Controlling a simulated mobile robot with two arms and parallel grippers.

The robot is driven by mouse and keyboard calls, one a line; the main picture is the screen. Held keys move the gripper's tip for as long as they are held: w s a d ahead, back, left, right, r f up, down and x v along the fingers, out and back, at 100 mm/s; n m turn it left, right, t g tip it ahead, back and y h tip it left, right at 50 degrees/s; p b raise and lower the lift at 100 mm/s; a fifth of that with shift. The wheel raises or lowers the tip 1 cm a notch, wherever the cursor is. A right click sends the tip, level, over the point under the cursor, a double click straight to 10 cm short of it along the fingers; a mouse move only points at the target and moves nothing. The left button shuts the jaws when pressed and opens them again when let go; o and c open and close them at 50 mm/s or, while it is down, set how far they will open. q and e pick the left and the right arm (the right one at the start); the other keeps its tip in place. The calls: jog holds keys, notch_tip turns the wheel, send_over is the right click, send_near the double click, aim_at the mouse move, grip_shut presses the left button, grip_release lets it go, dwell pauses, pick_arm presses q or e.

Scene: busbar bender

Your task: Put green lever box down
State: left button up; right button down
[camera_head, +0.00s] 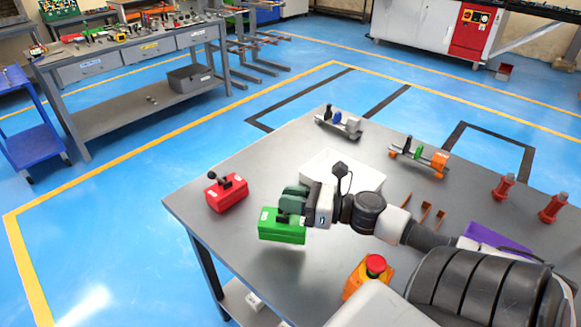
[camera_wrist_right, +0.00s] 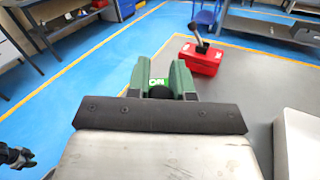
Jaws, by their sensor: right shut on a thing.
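The green lever box (camera_head: 282,228) is at the left part of the grey table, under my right gripper (camera_head: 292,203). My right gripper is shut on its lever, which the fingers mostly hide. In the right wrist view, a small part of the green lever box (camera_wrist_right: 157,91) shows between the fingers of my right gripper (camera_wrist_right: 162,76). My left gripper is not in the head view.
A red lever box (camera_head: 227,193) stands on the table (camera_head: 220,232) to the left of the green one. A white tray (camera_head: 318,164) lies behind my gripper. An orange emergency-stop box (camera_head: 368,274) is at the front. Clamp-like fixtures (camera_head: 338,123) stand at the back.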

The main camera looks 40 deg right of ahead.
aim_at(291, 216)
jog(key=shift+w+d+f, duration=0.15)
jog(key=shift+w+d, duration=0.05)
jog(key=shift+f, duration=2)
jog(key=shift+f, duration=0.1)
jog(key=c, duration=1)
grip_release()
